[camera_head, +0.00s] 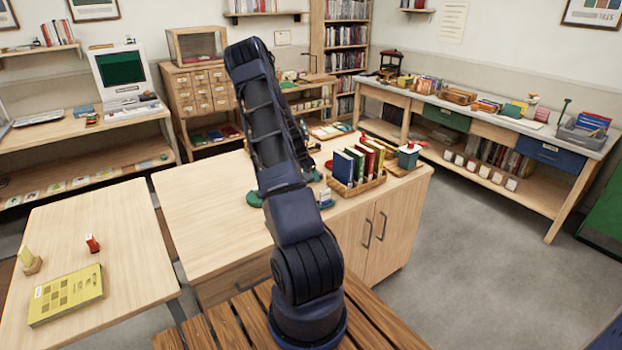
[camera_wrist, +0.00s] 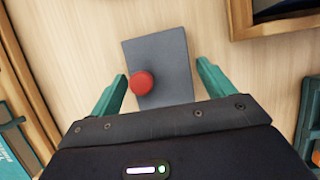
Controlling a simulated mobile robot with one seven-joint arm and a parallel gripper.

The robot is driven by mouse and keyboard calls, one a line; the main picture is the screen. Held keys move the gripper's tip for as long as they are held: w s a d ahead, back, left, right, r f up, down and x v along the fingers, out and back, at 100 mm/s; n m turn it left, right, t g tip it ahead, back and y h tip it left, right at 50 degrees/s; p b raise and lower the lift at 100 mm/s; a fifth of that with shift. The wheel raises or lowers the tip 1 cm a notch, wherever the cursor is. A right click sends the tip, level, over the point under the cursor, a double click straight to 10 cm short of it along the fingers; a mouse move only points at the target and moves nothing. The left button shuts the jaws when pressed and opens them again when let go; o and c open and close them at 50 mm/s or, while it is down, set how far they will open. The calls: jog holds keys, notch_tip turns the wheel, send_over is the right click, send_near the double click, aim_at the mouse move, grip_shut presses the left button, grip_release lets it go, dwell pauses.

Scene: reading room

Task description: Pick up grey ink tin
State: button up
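In the wrist view, a flat grey rectangular thing (camera_wrist: 172,62) lies on a light wooden surface. I take it for the grey ink tin, but the view does not confirm this. A round red knob or cap (camera_wrist: 141,83) shows on its left side. My gripper (camera_wrist: 162,71) is open, with one teal finger left of the grey thing and one right of it. Gaps show on both sides; its lower end is hidden by the gripper body. In the head view my own arm covers this spot, and I cannot make out the tin there.
The wooden cabinet (camera_head: 200,215) holds a basket of upright books (camera_head: 357,160) right of my arm. A teal box (camera_head: 408,156) stands beside it. A low table (camera_head: 100,240) with a yellow book stands at left.

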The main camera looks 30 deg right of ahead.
jog(key=c, duration=1.1)
